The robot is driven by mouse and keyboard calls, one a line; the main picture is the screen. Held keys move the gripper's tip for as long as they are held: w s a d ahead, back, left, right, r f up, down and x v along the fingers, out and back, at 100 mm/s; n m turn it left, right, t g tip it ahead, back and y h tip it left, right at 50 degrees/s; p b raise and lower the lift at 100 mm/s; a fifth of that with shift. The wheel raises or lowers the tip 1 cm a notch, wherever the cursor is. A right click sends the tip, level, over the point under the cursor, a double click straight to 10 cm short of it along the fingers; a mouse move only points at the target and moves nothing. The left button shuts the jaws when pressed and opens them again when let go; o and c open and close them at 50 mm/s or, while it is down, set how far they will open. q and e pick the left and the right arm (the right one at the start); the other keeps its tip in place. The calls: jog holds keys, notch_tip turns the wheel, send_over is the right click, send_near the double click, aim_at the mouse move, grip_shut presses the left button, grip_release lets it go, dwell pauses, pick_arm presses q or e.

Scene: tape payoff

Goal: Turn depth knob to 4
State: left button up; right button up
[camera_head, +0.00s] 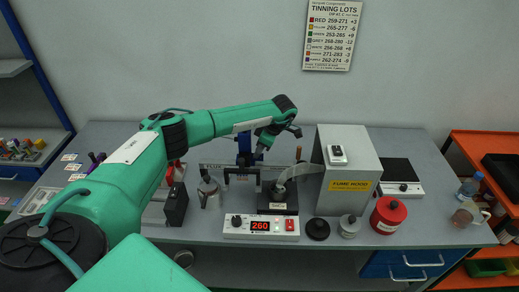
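My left arm comes in from the left, and its gripper (280,134) is above the solder pot station, near the top of its blue upright post (244,146). The gripper is small and partly turned away, so I cannot tell whether its fingers are open or shut. The station's white control box (262,237) has a black knob (237,220), a red display (260,226) reading 260 and a red switch (290,225). I cannot make out a knob marked for depth; the arm may cover part of the post. My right gripper is not in view.
A grey box labelled FUME CONTROL (349,185) stands right of the station. A red canister (388,214), a small jar (349,226) and a black round piece (317,229) stand along the front. A tinning chart (333,35) hangs behind.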

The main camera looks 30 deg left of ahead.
pick_arm(q)
grip_shut()
jog(key=n+b, duration=0.2)
jog(key=shift+w+f+n+g+h, duration=0.15)
jog(key=shift+n+g+h, duration=0.15)
jog(key=shift+g, duration=0.1)
jog(key=n+g+b, duration=0.1)
jog(key=n+b, duration=0.1)
jog(key=n, duration=0.1)
jog(key=shift+a+h, duration=0.1)
jog(key=shift+h, duration=0.3)
jog(key=shift+n+h+b, duration=0.4)
jog(key=shift+n+b, duration=0.05)
jog(key=shift+n, duration=0.45)
jog(key=o, duration=0.5)
grip_release()
